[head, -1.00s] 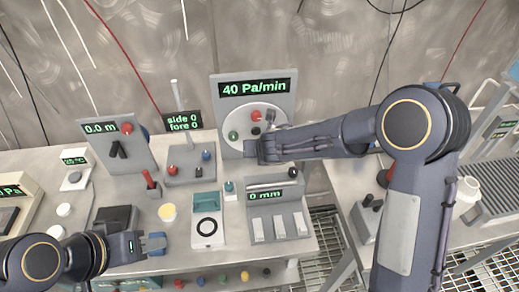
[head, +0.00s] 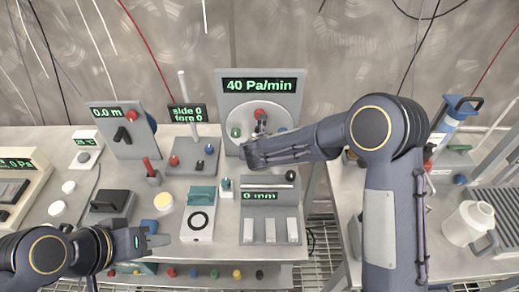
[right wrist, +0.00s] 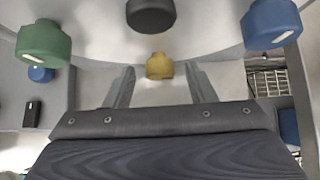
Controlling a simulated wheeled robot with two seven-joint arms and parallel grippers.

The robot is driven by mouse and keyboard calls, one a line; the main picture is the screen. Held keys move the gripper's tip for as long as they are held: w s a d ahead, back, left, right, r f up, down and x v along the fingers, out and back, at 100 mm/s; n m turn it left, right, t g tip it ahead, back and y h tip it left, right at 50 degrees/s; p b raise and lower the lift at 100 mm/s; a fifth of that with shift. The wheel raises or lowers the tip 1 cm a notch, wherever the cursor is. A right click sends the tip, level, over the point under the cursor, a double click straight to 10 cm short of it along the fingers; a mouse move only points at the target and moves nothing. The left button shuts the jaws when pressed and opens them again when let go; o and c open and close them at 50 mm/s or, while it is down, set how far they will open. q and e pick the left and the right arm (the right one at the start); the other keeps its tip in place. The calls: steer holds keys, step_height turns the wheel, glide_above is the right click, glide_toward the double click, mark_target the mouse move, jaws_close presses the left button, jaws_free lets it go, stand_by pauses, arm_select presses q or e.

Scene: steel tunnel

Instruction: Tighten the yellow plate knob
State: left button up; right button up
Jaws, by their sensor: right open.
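The yellow knob (right wrist: 160,66) shows in the right wrist view, on the pale round plate (right wrist: 195,18) among a green knob (right wrist: 44,46), a black knob (right wrist: 151,14) and a blue knob (right wrist: 271,22). My right gripper (right wrist: 161,82) is open, one finger to each side of the yellow knob and apart from it. In the head view my right gripper (head: 261,132) is in front of the round plate (head: 283,123), and the yellow knob is hidden. A red knob (head: 259,113) and the green knob (head: 236,132) show there. My left gripper (head: 155,236) looks open and empty over the bench.
The plate's panel (head: 223,98) carries a display (head: 259,86) reading 40 Pa/min. Below it stand a 0 mm unit (head: 264,210) and a teal-topped box (head: 200,213).

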steer(key=shift+w, duration=0.1)
steer(key=c, duration=1)
steer(key=shift+o, duration=0.2)
steer(key=shift+f+b, duration=0.25)
steer(key=shift+b, duration=0.45)
steer(key=y+b, duration=0.1)
steer(key=b, duration=0.2)
steer(key=m+y+b, duration=0.1)
steer(key=y+b, duration=0.1)
steer(key=b, duration=0.1)
steer(key=m+y+b, duration=0.1)
steer(key=b, duration=0.2)
steer(key=shift+d+f+b, duration=0.2)
steer(key=shift+d+b, duration=0.15)
steer(key=shift+d, duration=0.05)
steer(key=shift+r+m+t+y+b, duration=0.15)
steer(key=shift+m+t+y+b, duration=0.25)
steer(key=shift+y+b, duration=0.45)
steer(key=o, duration=1)
steer(key=shift+c, duration=0.2)
steer(key=shift+r, duration=0.1)
